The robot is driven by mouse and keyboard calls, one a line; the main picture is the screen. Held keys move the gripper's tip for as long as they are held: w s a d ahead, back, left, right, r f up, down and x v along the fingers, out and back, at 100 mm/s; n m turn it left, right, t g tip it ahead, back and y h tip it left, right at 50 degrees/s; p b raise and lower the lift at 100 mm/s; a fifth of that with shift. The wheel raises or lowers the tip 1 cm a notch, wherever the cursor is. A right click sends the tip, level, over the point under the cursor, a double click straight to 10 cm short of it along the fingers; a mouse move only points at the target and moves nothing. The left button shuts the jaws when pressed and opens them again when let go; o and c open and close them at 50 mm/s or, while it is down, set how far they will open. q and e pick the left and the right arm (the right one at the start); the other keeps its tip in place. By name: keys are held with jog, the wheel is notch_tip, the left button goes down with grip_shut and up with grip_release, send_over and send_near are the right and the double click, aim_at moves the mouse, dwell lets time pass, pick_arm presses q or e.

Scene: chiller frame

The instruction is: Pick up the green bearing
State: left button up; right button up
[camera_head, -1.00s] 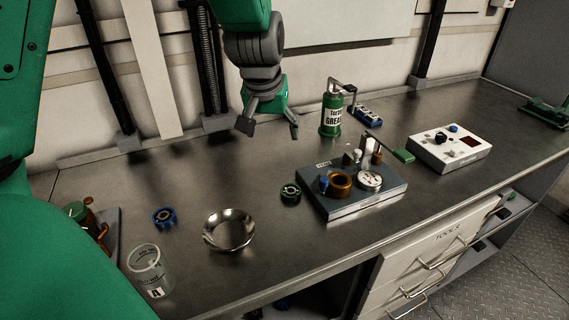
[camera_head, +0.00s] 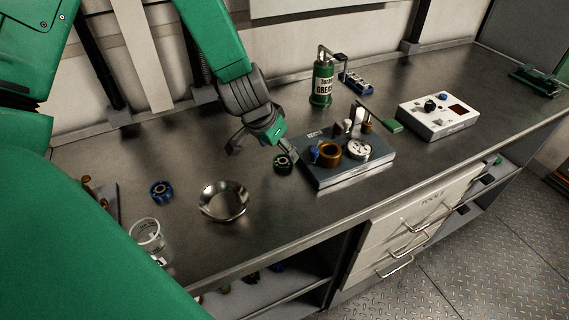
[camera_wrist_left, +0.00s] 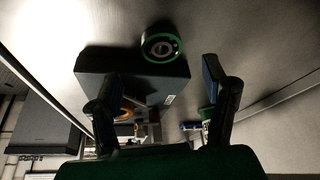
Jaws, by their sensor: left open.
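The green bearing (camera_head: 283,163) lies flat on the metal bench, just left of the grey fixture block. In the left wrist view the green bearing (camera_wrist_left: 161,46) shows as a green ring with a dark centre, beyond the fingertips and between their lines. My left gripper (camera_head: 262,153) is open and empty above the bench, close to the bearing, with one finger near it in the head view. Its two fingers also show spread apart in the left wrist view (camera_wrist_left: 160,85). My right gripper is not in view.
The grey fixture block (camera_head: 350,178) with a brown ring and gauge stands right of the bearing. A metal bowl (camera_head: 224,214), a blue bearing (camera_head: 161,191) and a clear cup (camera_head: 148,236) stand to the left. A green grease can (camera_head: 322,84) stands behind.

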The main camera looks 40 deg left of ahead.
aim_at(283, 160)
pick_arm(q)
jog(key=shift+w+a+f, duration=0.1)
jog(key=shift+a+f, duration=0.1)
jog(key=shift+f, duration=0.35)
jog(key=x, duration=0.5)
jog(key=shift+r, duration=0.1)
